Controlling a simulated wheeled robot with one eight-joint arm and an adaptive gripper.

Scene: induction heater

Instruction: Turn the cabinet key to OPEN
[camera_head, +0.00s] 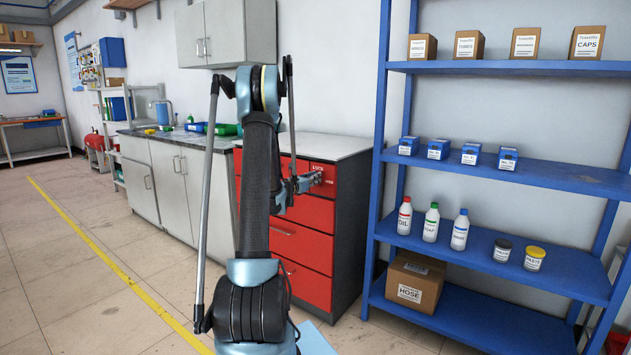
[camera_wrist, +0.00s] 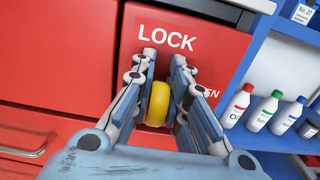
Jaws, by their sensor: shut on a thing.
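The red cabinet (camera_head: 301,243) stands right of centre in the head view, and its lock panel (camera_wrist: 202,50) fills the middle of the wrist view. The panel reads LOCK at the top; at the right only the end of a second word, "EN", shows. The yellow key (camera_wrist: 157,103) stands out from the panel below LOCK, its grip roughly upright in the picture. My gripper (camera_wrist: 162,64) is shut on the key, one finger on each side. In the head view my gripper (camera_head: 303,183) is at the cabinet's upper right front; the key cannot be made out there.
A blue shelf unit (camera_head: 490,254) with bottles, jars and boxes stands close to the right of the cabinet. Grey cabinets with a sink (camera_head: 162,180) are to the left. A drawer handle (camera_wrist: 25,150) shows at the lower left. Open floor lies left of my arm.

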